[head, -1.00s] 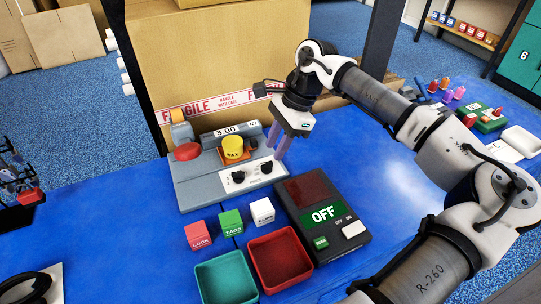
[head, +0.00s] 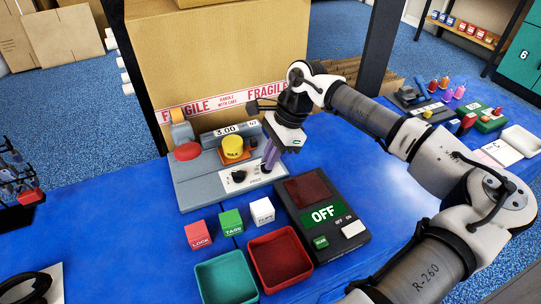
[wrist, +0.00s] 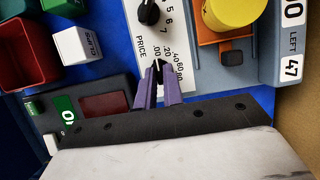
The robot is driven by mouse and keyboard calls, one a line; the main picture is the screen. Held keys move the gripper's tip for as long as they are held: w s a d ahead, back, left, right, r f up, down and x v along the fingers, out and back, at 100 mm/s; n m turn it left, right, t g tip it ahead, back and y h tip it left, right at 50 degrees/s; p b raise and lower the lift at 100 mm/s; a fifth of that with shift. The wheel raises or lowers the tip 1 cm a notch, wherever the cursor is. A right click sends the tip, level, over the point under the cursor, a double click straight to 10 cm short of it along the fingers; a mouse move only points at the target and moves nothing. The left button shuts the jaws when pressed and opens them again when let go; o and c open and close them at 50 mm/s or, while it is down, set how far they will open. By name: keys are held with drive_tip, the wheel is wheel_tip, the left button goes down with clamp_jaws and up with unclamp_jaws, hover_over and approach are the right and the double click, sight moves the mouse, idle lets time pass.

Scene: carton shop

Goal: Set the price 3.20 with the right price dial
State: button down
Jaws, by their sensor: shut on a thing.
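The grey machine (head: 190,195) stands on the blue table, and its display (head: 227,129) reads 3.00. Its white price panel (head: 232,187) carries two black dials. The left price dial (head: 239,176) is free, and it also shows in the wrist view (wrist: 149,12). My gripper (head: 267,167) points down over the panel's right end, its purple fingers shut on the right price dial. In the wrist view a dark bit of the right price dial (wrist: 160,65) shows between the fingertips, beside the cents marks. Its pointer is mostly hidden.
A yellow button (head: 232,146) and a red knob (head: 187,151) sit on the machine. A dark box (head: 336,243) reading OFF stands close to its right. Red and green trays and small labelled cubes lie in front. A large carton (head: 215,60) stands behind.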

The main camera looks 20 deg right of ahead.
drive_tip(key=shift+f, duration=0.1)
drive_tip(key=m+t+b, duration=0.1)
drive_tip(key=m+b, duration=0.1)
drive_tip(key=b, duration=0.1)
drive_tip(key=shift+s+f+m, duration=0.1)
drive_tip(key=shift+s+m, duration=0.05)
drive_tip(key=shift+m, duration=0.15)
drive_tip(key=shift+s+m+t+h+b, duration=0.1)
drive_tip(key=shift+m+t+h+b, duration=0.35)
drive_tip(key=shift+m+b, duration=1.05)
drive_tip(key=shift+r, duration=0.2)
drive_tip(key=c, duration=1.5)
unclamp_jaws()
drive_tip(key=shift+t+y, duration=0.25)
drive_tip(key=p+v, duration=0.1)
drive_tip(key=v, duration=1.2)
drive_tip(key=shift+d+r, duration=0.1)
drive_tip(key=shift+r, duration=0.3)
